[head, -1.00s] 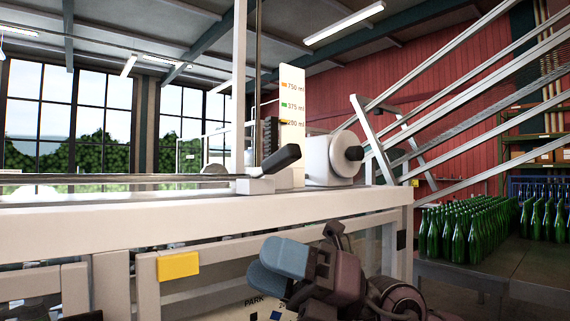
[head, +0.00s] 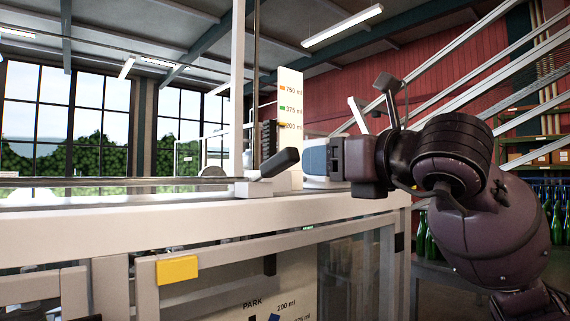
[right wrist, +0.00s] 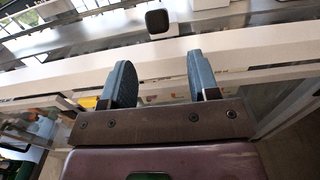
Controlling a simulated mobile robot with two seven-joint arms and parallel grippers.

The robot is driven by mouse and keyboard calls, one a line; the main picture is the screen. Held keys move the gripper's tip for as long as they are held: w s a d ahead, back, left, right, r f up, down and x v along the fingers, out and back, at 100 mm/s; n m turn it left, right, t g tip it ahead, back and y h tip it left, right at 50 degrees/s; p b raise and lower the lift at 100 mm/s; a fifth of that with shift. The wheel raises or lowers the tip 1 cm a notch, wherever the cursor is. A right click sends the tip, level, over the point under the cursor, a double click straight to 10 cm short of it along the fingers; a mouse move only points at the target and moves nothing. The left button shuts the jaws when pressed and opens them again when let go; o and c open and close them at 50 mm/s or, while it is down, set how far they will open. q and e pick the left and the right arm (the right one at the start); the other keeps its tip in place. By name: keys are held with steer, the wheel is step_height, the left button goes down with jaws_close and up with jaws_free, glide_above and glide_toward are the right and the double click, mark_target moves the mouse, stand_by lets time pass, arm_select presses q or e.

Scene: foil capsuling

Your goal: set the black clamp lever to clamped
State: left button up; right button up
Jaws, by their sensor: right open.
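The black clamp lever (head: 281,163) sits on a small white block (head: 254,188) on top of the machine's cream frame, its handle tilted up to the right. In the right wrist view its dark end (right wrist: 157,22) shows beyond and roughly between the fingertips, apart from them. My right gripper (head: 308,162) is just right of the lever in the head view; its blue fingers overlap there. In the right wrist view the gripper (right wrist: 160,62) is open with nothing between the fingers. My left gripper is not in view.
A scale panel (head: 291,110) with volume marks stands behind the lever. The cream frame beam (head: 150,222) runs below it, with a yellow block (head: 177,269) on the front. Green bottles (head: 430,240) stand at the right. My right arm hides most of a white cylinder.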

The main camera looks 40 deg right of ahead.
mark_target(292, 164)
steer(key=w, duration=0.3)
steer(key=w+p, duration=0.1)
steer(key=w, duration=0.2)
steer(key=w+a+p, duration=0.1)
steer(key=w, duration=0.3)
steer(key=shift+f, duration=0.1)
steer(key=shift+d, duration=0.1)
steer(key=c, duration=0.9)
jaws_close()
